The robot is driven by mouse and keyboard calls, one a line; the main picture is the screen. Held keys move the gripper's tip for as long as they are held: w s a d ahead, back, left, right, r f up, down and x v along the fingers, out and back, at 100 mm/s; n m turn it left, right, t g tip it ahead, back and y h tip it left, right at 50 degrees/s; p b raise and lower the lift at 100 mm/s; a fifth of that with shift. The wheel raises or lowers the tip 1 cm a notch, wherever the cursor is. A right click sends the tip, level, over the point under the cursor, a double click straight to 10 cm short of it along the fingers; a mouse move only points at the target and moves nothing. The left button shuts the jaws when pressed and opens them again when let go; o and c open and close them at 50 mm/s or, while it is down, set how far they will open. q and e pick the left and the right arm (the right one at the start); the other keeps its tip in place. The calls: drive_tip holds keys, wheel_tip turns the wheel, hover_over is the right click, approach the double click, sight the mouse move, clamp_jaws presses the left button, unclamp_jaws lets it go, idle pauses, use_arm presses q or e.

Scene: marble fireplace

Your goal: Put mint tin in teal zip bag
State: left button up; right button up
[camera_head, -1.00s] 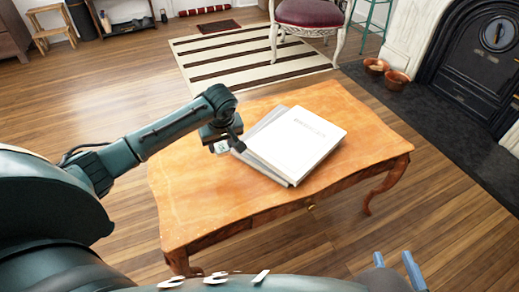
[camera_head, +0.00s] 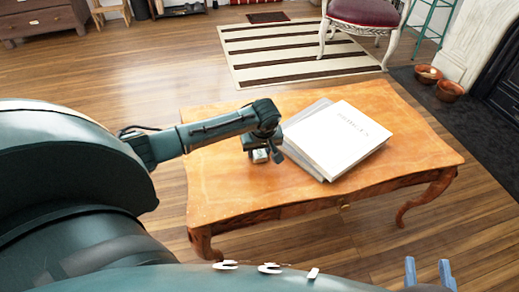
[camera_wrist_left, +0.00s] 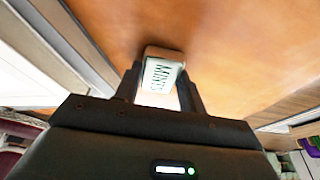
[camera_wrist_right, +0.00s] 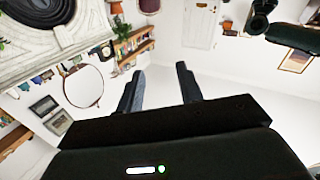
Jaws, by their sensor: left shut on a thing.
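The mint tin (camera_wrist_left: 163,70), a small pale box marked "MINTS", is between the fingers of my left gripper (camera_wrist_left: 160,88), which is shut on it. In the head view, my left gripper (camera_head: 260,152) holds the tin (camera_head: 261,157) at the wooden table, just left of the books; whether the tin touches the tabletop is unclear. My right gripper (camera_head: 429,275) is open and empty at the bottom right of the head view, in front of the table. Its spread fingers also show in the right wrist view (camera_wrist_right: 160,88). I cannot make out a teal zip bag in any view.
The wooden table (camera_head: 225,190) carries a white book (camera_head: 338,140) on top of a grey one (camera_head: 300,150). The table's left part and front strip are clear. A striped rug (camera_head: 290,68), a red-seated chair (camera_head: 365,12) and bowls (camera_head: 449,91) lie beyond.

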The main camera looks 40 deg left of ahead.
use_arm(q)
drive_tip(key=o, duration=1)
drive_tip(key=shift+c, duration=0.2)
drive_tip(key=shift+r, duration=0.1)
